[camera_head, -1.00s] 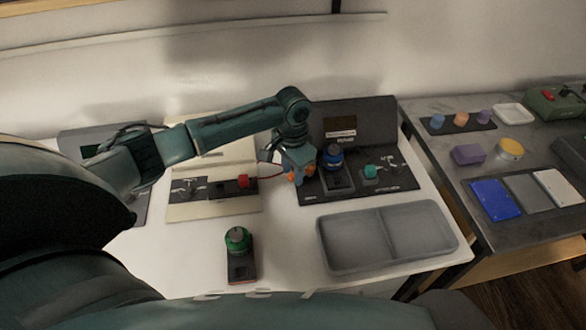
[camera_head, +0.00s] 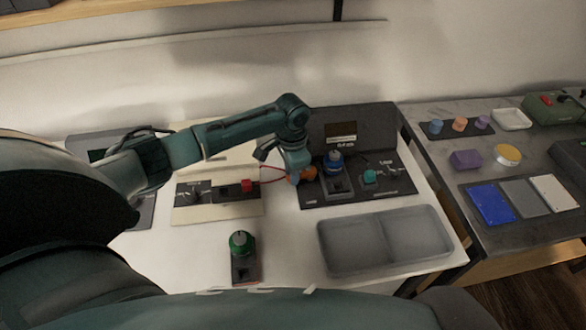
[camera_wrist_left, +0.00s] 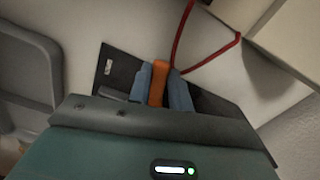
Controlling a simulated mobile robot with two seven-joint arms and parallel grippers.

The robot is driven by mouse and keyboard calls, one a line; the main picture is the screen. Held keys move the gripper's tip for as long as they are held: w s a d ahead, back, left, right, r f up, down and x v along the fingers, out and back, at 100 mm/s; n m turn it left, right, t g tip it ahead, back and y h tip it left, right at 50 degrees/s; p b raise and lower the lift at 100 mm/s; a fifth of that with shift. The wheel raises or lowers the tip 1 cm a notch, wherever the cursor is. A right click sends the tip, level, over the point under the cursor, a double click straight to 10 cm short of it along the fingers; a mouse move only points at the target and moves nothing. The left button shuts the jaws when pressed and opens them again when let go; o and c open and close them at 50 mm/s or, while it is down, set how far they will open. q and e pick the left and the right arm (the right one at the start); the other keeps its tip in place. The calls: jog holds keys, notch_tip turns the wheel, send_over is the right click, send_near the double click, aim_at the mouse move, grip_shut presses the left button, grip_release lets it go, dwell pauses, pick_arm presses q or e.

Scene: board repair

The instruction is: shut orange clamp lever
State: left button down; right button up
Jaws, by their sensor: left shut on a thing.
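The orange clamp lever (camera_head: 309,174) is at the left edge of a dark board (camera_head: 345,195) in the head view. In the left wrist view the orange lever (camera_wrist_left: 158,84) stands between the two blue-grey fingers of my left gripper (camera_wrist_left: 160,92), which are shut on it. In the head view my left gripper (camera_head: 298,168) reaches down to the lever from above and partly hides it and the clamp. My right gripper is not in view.
The board carries a blue-topped part (camera_head: 334,161) and a teal knob (camera_head: 370,176). A red cable (camera_head: 272,174) runs beside the gripper to a cream unit (camera_head: 215,210). A grey two-part tray (camera_head: 385,238) and a green-topped device (camera_head: 240,243) stand in front.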

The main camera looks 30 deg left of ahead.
pick_arm(q)
jog(key=c, duration=1.3)
grip_release()
jog(key=shift+r, duration=0.1)
notch_tip(320, 180, up, 13)
